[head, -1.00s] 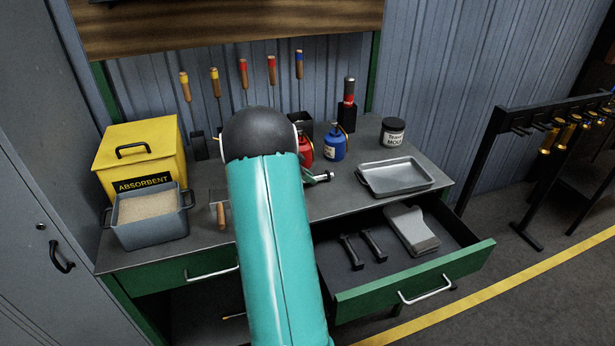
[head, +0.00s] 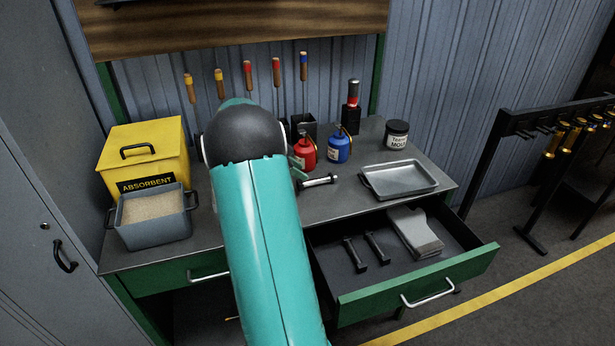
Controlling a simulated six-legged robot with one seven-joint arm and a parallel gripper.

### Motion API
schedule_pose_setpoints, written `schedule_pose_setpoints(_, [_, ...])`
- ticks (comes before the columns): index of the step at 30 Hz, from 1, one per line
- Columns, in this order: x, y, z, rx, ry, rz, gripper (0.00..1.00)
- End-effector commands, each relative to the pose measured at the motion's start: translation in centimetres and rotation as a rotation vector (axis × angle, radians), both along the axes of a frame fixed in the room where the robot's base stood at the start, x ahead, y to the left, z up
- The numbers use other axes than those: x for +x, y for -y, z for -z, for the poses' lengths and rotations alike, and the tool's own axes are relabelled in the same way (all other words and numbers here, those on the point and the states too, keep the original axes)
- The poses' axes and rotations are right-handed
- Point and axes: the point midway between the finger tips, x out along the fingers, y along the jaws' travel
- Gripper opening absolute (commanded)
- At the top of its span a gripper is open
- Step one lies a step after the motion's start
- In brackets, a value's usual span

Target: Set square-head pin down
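A metal pin with a wider end (head: 318,181) shows over the bench top, just right of my arm. I cannot tell whether it rests on the bench or is held above it.
The bench (head: 315,212) holds a grey tray (head: 400,192), a red can (head: 304,154), a blue can (head: 339,149), a labelled jar (head: 396,135), a yellow absorbent box (head: 145,156) and a sand bin (head: 153,229). A glove (head: 414,233) lies in the drawer.

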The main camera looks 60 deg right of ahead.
Motion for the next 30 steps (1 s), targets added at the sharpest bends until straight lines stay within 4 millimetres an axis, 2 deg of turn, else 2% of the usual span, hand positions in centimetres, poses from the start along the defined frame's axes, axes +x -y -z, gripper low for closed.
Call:
schedule_pose_setpoints(3, [1.4, -1.3, -1.9, -0.002, 0.002, -0.003, 0.39])
schedule_pose_setpoints(9, [2.6, -2.6, -3.7, 0.000, 0.000, 0.000, 0.39])
schedule_pose_setpoints(17, [2.9, -2.9, -4.1, 0.000, 0.000, 0.000, 0.39])
schedule_pose_setpoints(20, [3.2, -3.6, -4.5, 0.014, 0.002, -0.023, 0.39])
schedule_pose_setpoints(23, [4.3, -6.0, -5.8, 0.063, 0.009, -0.107, 0.39])
schedule_pose_setpoints(25, [5.3, -8.9, -7.2, 0.118, 0.016, -0.210, 0.39])
schedule_pose_setpoints(30, [7.1, -18.1, -10.6, 0.272, 0.021, -0.550, 0.39])
